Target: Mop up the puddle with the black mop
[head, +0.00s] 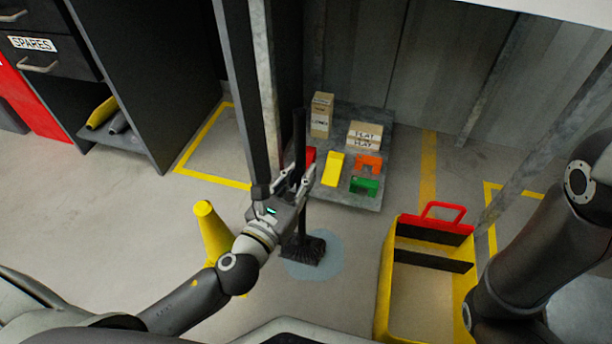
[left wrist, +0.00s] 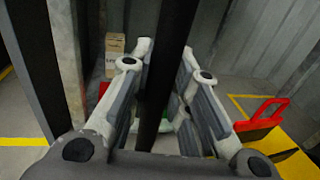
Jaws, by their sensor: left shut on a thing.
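The black mop (head: 303,250) stands nearly upright, its dark bristle head on the floor over the pale blue puddle (head: 325,265). Puddle shows around the mop head, mostly to its right and front. My left gripper (head: 300,180) is shut on the mop's black handle. In the left wrist view the handle (left wrist: 168,70) runs between the fingers; the mop head and puddle are hidden there. My right arm comes in at the right edge of the head view, and its gripper is out of sight.
A yellow tote (head: 383,290) with a red handle stands right of the puddle. A yellow cone (head: 211,230) stands left, partly behind my arm. A grey pallet (head: 372,200) with boxes and coloured blocks lies behind. A dark post (head: 238,80) rises close to my left gripper.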

